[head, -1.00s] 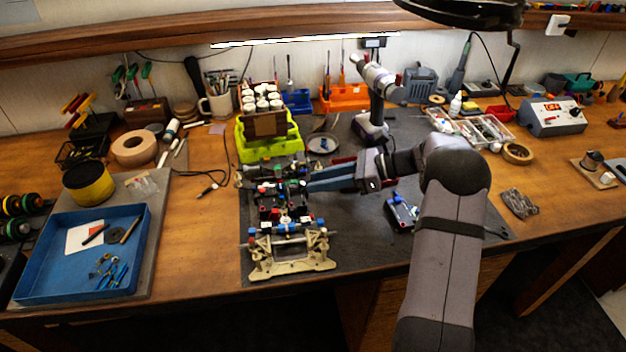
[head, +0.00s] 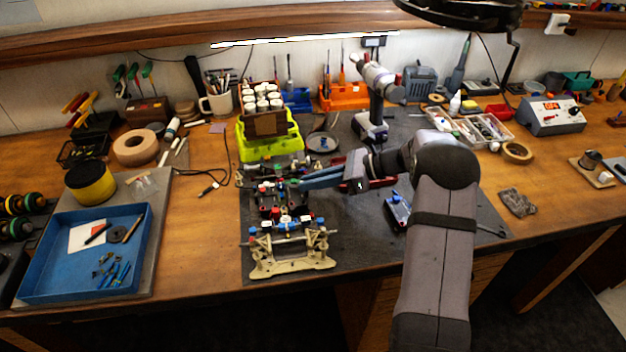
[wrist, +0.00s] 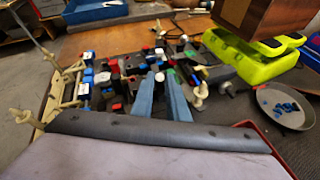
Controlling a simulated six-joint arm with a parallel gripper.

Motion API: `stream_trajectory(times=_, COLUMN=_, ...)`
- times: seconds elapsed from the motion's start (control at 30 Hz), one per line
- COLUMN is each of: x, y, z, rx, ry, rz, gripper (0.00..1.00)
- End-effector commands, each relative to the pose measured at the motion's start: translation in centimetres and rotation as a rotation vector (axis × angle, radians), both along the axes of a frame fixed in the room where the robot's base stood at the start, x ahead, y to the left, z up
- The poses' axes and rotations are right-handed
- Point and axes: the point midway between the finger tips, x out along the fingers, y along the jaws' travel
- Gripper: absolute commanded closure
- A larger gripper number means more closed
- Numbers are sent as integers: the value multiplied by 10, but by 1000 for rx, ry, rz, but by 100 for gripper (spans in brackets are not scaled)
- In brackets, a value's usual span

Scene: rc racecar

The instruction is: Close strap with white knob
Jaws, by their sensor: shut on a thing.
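The RC racecar chassis (head: 284,215) stands on the dark mat, with its beige end toward the front edge. My gripper (head: 300,186) reaches in from the right, its blue fingers low over the far middle part of the chassis. In the wrist view, the fingertips (wrist: 161,76) come close together among the small black, red, blue and white parts. A small white knob (wrist: 160,77) shows at the tips, and the fingers look shut on the strap there. The strap itself is mostly hidden by the fingers and too small to make out.
A yellow-green bin (head: 270,146) with a box of white jars stands just behind the chassis. A round dish (head: 321,142) and a power drill (head: 372,120) are behind the arm. A blue-black part (head: 398,209) lies on the mat at right. A blue tray (head: 85,255) is at left.

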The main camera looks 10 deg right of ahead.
Motion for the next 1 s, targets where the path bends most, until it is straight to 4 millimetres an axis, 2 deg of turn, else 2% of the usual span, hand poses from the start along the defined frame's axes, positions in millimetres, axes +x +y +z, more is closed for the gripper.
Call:
stream_trajectory(times=0.13, x=-2, y=6, z=9, rx=-115, ry=3, rz=5, gripper=100)
stream_trajectory(times=0.4, x=-2, y=11, z=6, rx=-302, ry=5, rz=4, gripper=100)
stream_trajectory(times=0.77, x=-1, y=11, z=2, rx=-320, ry=3, rz=3, gripper=100)
stream_trajectory(times=0.8, x=-1, y=11, z=2, rx=-320, ry=3, rz=3, gripper=77)
stream_trajectory(times=0.83, x=-1, y=11, z=2, rx=-320, ry=3, rz=3, gripper=70)
stream_trajectory(times=1.0, x=-1, y=11, z=2, rx=-320, ry=2, rz=2, gripper=69)
